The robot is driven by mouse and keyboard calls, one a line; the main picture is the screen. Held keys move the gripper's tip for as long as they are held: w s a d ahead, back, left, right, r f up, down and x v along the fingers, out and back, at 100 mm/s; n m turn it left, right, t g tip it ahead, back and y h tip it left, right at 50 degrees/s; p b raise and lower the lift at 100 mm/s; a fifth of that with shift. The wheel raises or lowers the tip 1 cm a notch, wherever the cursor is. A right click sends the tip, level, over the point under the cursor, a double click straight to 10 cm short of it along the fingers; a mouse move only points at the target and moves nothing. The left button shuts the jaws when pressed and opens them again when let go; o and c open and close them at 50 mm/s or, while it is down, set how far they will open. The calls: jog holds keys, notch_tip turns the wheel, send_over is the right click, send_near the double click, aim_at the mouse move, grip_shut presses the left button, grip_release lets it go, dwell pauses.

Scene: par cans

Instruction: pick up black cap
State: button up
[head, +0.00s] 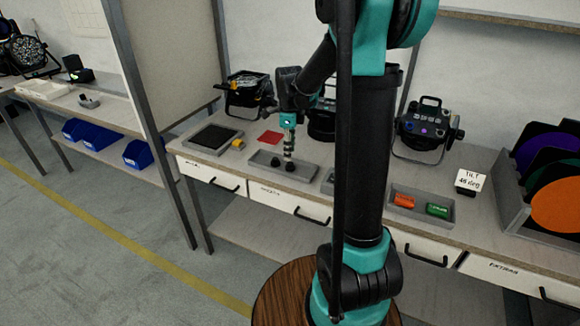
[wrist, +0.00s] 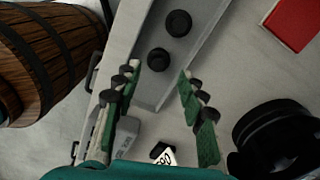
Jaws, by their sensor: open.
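Two round black caps lie in a shallow grey tray (head: 312,176) on the bench. In the wrist view one black cap (wrist: 178,23) is farther up and the other black cap (wrist: 158,60) is nearer my fingers. In the head view the caps show as small dark dots, a left one (head: 276,162) and a right one (head: 290,168). My gripper (wrist: 157,75) is open and empty, pointing down over the tray. The nearer cap appears between the fingertip lines, just beyond them; the height gap is hard to judge.
A tray with an orange and a green item (head: 437,209) is to the right. Black lamps (head: 428,130) stand at the back. A wooden barrel (wrist: 45,55) is beside the bench.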

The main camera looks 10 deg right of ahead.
aim_at(290, 163)
jog(key=shift+s+f, duration=0.1)
jog(key=shift+f, duration=2.55)
jog(key=shift+c, duration=0.5)
jog(key=c, duration=0.4)
